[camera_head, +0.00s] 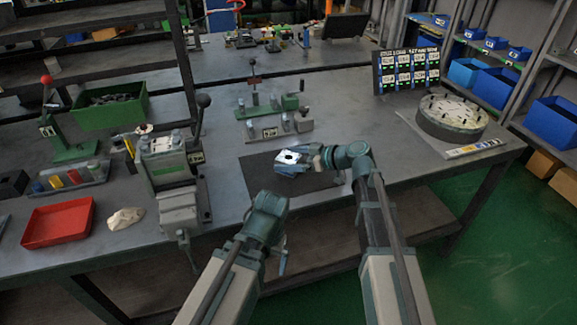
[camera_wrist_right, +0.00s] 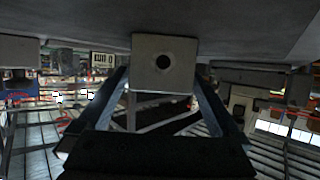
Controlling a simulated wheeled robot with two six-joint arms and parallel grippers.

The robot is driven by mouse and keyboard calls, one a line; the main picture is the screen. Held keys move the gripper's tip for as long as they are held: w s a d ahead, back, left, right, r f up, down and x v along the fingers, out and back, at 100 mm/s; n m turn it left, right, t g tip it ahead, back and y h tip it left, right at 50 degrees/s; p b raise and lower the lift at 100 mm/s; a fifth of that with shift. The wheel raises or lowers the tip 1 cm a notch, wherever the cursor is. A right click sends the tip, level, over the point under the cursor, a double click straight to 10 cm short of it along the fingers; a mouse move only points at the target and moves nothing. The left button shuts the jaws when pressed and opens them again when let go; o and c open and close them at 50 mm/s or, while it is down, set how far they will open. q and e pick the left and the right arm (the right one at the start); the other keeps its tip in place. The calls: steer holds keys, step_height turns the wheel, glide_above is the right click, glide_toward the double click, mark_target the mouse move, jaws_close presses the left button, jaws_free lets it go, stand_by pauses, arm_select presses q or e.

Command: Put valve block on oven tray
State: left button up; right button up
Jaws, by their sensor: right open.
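The valve block (camera_head: 287,157) is a pale, light-grey block with a dark round hole, sitting on a dark flat pad (camera_head: 260,183) at the front of the bench. In the right wrist view the block (camera_wrist_right: 148,80) is between the two finger tips. My right gripper (camera_head: 303,157) reaches it from the right; its fingers (camera_wrist_right: 163,74) are open, one on either side of the block. My left arm is folded at the bench's front edge; its gripper (camera_head: 282,258) shows only partly, its jaws unclear. I cannot tell for sure which thing is the oven tray.
A round fixture with pins (camera_head: 452,113) stands at the right of the bench. Small valve fixtures (camera_head: 275,128) stand behind the pad. A grey press (camera_head: 172,165), a red tray (camera_head: 58,222) and a green bin (camera_head: 110,106) are at left.

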steer(key=shift+w+a+f, duration=0.15)
steer(key=shift+a+f, duration=0.05)
steer(key=shift+a, duration=0.1)
steer(key=shift+r, duration=0.1)
jaws_close()
